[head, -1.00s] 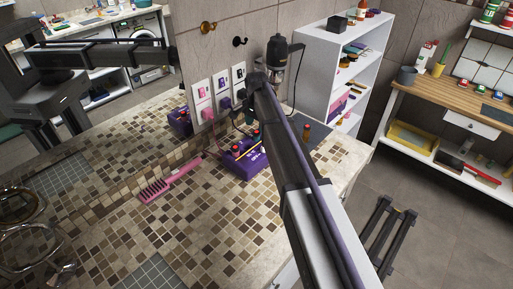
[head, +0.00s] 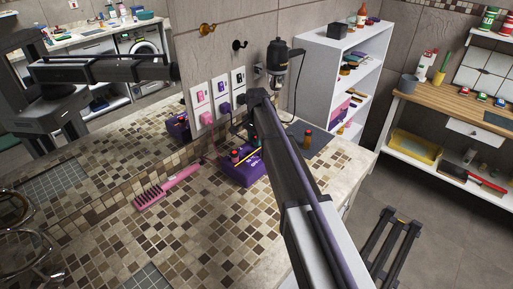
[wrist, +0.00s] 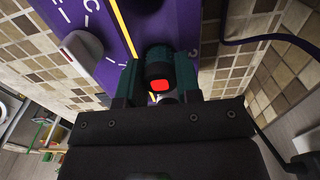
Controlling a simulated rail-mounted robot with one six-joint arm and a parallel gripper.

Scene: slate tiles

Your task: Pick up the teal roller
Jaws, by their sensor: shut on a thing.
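In the wrist view, my gripper (wrist: 158,84) is shut on a dark teal roller (wrist: 157,56), a short cylinder with a red spot on its near end. One finger presses on each side of it. The roller is in front of a purple box (wrist: 88,14) with white markings and a yellow stick along it; I cannot tell whether they touch. In the head view, my arm reaches down to the purple box (head: 238,175) on the tiled counter. The arm hides most of my gripper and the roller there.
A pink brush (head: 165,187) lies on the counter (head: 200,220) left of the box. Wall sockets with plugs and a cable are behind. The front counter is mostly clear.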

